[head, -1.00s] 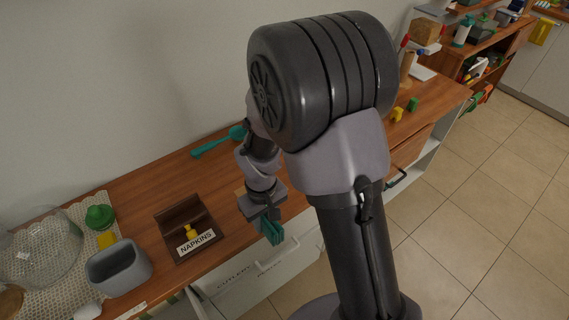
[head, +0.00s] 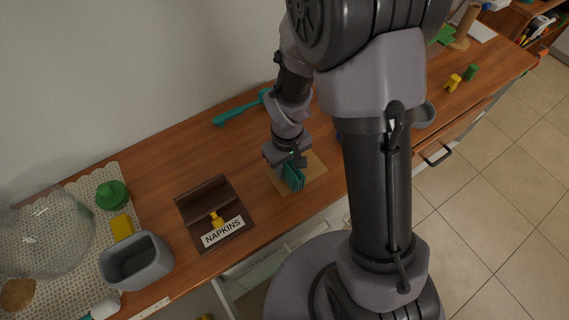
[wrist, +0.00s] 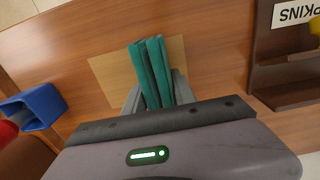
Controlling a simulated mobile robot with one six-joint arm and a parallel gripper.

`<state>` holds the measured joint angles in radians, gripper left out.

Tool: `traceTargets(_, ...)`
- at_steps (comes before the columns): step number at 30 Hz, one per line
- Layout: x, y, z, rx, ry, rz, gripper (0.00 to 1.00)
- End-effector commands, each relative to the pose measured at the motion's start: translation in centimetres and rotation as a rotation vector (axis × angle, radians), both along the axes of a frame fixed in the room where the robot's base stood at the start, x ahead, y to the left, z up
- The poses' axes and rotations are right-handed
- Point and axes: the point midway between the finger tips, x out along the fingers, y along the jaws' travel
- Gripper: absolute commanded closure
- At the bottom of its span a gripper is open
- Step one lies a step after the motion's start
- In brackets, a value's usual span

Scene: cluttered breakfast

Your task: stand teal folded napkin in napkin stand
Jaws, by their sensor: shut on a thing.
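The teal folded napkin (head: 293,176) is held in my gripper (head: 288,163). In the wrist view the napkin (wrist: 152,72) sticks out between the two fingers (wrist: 152,98), which are shut on it. It is over a light wooden square (head: 312,167) on the counter; I cannot tell whether it touches it. The napkin stand (head: 206,201) is dark brown with a "NAPKINS" label, left of my gripper in the head view. A small yellow object (head: 216,219) sits at the stand, just above the label. The stand (wrist: 279,72) shows in part at the right of the wrist view.
A grey bin (head: 136,262), a yellow block (head: 121,227), a green item (head: 112,195) and a clear bowl (head: 45,232) stand left of the stand. A teal utensil (head: 238,108) lies behind my gripper. A blue container (wrist: 40,105) is at the wrist view's left. Counter between napkin and stand is clear.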

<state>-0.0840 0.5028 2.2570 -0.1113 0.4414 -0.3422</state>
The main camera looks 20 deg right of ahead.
Motion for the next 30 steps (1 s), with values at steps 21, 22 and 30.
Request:
traceTargets(21, 0.1, 0.0, 2.7, 0.0, -0.003, 0.001, 0.46)
traceTargets(22, 0.1, 0.0, 3.7, 0.0, -0.003, 0.001, 0.46)
traceTargets(30, 0.1, 0.0, 10.7, 0.0, -0.003, 0.0, 0.46)
